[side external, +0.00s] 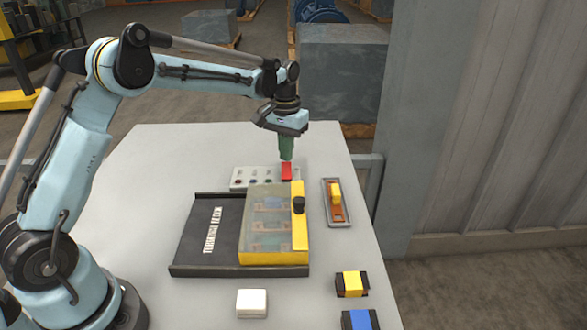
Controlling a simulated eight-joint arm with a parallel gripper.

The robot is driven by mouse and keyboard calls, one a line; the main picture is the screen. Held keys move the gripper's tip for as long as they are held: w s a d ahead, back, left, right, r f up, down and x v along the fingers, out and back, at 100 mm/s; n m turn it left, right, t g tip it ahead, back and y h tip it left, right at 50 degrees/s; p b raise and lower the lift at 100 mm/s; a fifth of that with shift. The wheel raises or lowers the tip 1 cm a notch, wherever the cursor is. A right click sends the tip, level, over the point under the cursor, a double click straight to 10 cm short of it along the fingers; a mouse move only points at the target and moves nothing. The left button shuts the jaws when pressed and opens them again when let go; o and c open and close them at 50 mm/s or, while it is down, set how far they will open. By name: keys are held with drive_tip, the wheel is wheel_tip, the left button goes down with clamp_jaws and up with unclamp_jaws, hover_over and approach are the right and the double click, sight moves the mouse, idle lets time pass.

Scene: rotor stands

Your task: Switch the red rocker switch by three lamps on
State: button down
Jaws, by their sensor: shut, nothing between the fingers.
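The red rocker switch (286,172) sits at the right end of a pale panel (235,173) at the back of the table. Several small lamps, among them a dark red one (238,181) and a blue one (253,181), show on the panel to its left. My gripper (287,158) is shut and points straight down, with its green fingers right above the switch's far edge. I cannot tell whether the tips touch it. The tilt of the rocker is too small to read.
A black box marked "TERMINAL BLOCK" (185,235) with a clear, yellow-edged cover (300,230) and black knob (299,205) stands in front. An orange-yellow slider (336,200) is at right. A white button (252,303), yellow block (352,284) and blue block (360,320) are nearer.

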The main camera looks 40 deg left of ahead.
sight(286, 167)
drive_tip(key=shift+f, duration=1.05)
idle(0.5)
drive_tip(key=shift+r, duration=3.55)
drive_tip(key=s+d+r+m+t, duration=0.1)
drive_tip(key=s+d+r+t, duration=0.15)
drive_tip(key=s, duration=0.35)
drive_tip(key=s+d+r+m+t, duration=0.1)
drive_tip(key=s+d+r, duration=0.1)
drive_tip(key=s+r, duration=0.25)
drive_tip(key=s+d+f+m+t, duration=0.1)
drive_tip(key=s+f, duration=0.4)
drive_tip(key=s, duration=0.6)
drive_tip(key=d+t, duration=0.1)
drive_tip(key=t, duration=0.1)
drive_tip(key=shift+t, duration=0.35)
